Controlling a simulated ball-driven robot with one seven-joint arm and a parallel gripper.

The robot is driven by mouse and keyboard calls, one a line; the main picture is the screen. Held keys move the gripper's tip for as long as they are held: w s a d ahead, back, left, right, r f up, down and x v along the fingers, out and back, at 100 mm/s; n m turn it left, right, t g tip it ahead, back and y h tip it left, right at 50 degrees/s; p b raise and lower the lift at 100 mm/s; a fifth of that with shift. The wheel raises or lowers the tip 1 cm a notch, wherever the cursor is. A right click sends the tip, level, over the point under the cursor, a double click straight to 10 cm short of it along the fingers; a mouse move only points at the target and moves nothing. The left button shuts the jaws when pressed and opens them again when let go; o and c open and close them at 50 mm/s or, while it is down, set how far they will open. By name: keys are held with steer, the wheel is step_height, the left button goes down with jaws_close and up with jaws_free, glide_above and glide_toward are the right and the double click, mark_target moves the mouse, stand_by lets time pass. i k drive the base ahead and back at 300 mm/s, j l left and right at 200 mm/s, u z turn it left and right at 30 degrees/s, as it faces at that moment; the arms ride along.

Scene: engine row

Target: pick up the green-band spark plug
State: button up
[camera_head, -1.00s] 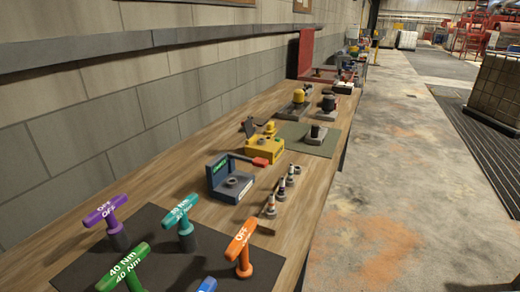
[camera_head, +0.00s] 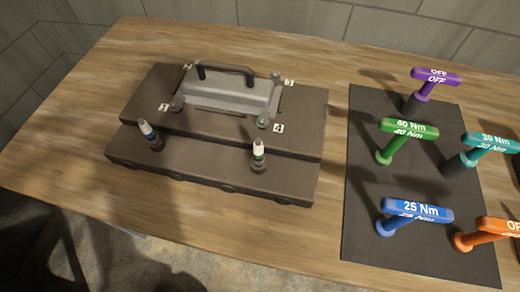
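The green-band spark plug (camera_head: 258,153) has a white upper part and a dark green band. It stands nearly upright in the right part of the front ledge of a dark engine block (camera_head: 215,186). A second spark plug with a blue band (camera_head: 149,134) leans to the left in the left part of the same ledge. My gripper is not in view, so its state does not show.
A grey cover with a handle (camera_head: 228,92) sits on the block behind the plugs, among numbered labels. To the right, several T-handle torque wrenches, such as a green one (camera_head: 401,139), stand on a black mat (camera_head: 365,230). Bare wooden bench (camera_head: 60,150) lies left of the block.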

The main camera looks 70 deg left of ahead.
mark_target(258, 158)
steer(key=z, duration=1.7)
steer(key=u, duration=0.45)
steer(key=l+u, duration=0.15)
steer(key=u, duration=1.15)
steer(key=k+l+u, duration=0.1)
steer(key=u, duration=0.75)
steer(key=k+u, duration=0.1)
steer(key=u, duration=0.35)
